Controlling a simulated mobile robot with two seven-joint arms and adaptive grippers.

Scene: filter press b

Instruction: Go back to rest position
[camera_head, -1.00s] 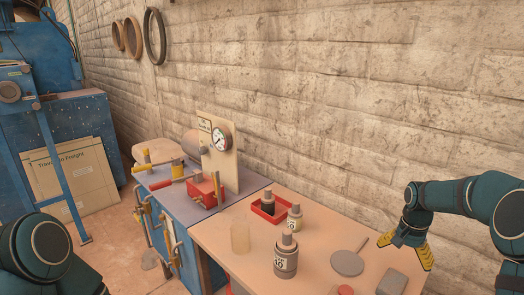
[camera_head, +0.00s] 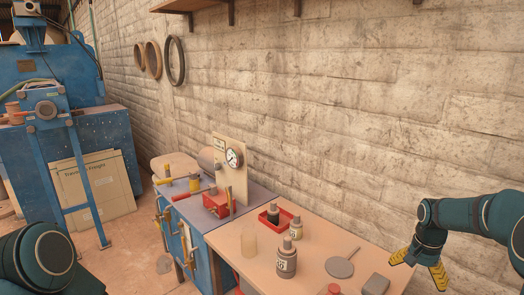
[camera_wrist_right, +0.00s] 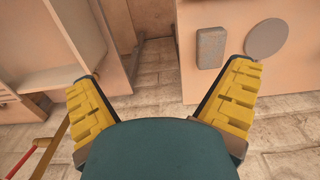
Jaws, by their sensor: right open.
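My right gripper (camera_head: 420,266) is at the lower right of the head view, beside the right end of the workbench (camera_head: 228,246). Its yellow-padded fingers are spread and hold nothing. In the right wrist view the right gripper (camera_wrist_right: 168,98) also shows wide open, with floor between the fingers. My left arm (camera_head: 45,258) shows at the lower left of the head view, but its gripper is outside the picture.
On the bench are dark bottles (camera_head: 286,258), a red tray (camera_head: 267,222), a round grey paddle (camera_head: 339,267) and a grey block (camera_head: 375,285). A gauge panel (camera_head: 230,165) stands farther back. A brick wall (camera_head: 350,120) runs behind.

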